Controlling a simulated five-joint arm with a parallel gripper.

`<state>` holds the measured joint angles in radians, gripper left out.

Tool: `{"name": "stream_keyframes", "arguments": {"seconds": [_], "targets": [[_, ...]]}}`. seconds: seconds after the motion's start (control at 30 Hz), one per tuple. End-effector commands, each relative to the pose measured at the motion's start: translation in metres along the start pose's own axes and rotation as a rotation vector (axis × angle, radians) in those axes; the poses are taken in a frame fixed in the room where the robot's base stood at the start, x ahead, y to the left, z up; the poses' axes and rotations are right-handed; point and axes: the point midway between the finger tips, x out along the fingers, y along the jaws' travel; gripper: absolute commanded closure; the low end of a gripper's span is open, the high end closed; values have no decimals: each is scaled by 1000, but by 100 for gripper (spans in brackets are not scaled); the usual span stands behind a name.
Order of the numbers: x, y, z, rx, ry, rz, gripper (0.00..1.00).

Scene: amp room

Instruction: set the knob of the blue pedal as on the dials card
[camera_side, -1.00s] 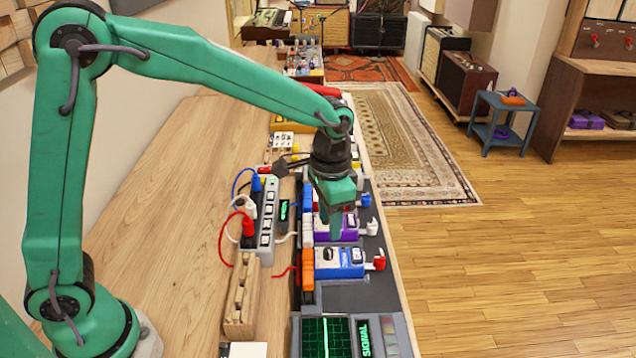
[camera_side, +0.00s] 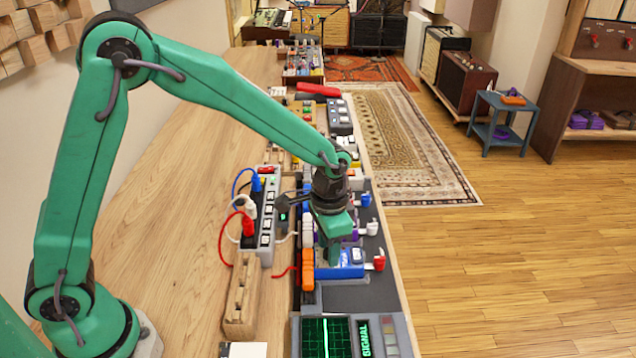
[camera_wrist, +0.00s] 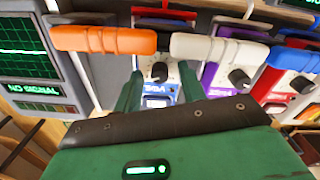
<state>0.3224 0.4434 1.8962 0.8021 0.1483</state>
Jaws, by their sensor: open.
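The blue pedal (camera_side: 352,269) lies on the dark board nearest the screen, partly hidden by my gripper. In the wrist view the blue pedal (camera_wrist: 184,94) shows between my two fingers, with its black knob (camera_wrist: 160,72) at the top and a lit label below. My gripper (camera_wrist: 160,80) is open, one green finger on each side of the knob; I cannot tell whether either finger touches it. In the side view my gripper (camera_side: 331,252) is low over the pedal. I cannot make out a dials card for certain.
A purple pedal (camera_wrist: 212,78) with its own knob stands close beside the blue one. Orange (camera_wrist: 105,40) and white (camera_wrist: 218,48) plugs run along the pedals' edge. A screen (camera_wrist: 28,55) reads "NO SIGNAL". A power strip (camera_side: 268,220) with cables and a wooden block (camera_side: 243,295) lie left.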

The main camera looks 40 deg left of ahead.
Motion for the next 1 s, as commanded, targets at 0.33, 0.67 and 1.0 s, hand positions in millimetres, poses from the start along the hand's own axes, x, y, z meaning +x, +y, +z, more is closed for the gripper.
{"name": "stream_keyframes", "arguments": {"seconds": [0.33,0.67,1.0], "targets": [[0,0,0,0,0,0,100],[-1,0,0,35,1,0,100],[-1,0,0,216,1,0,100]]}}
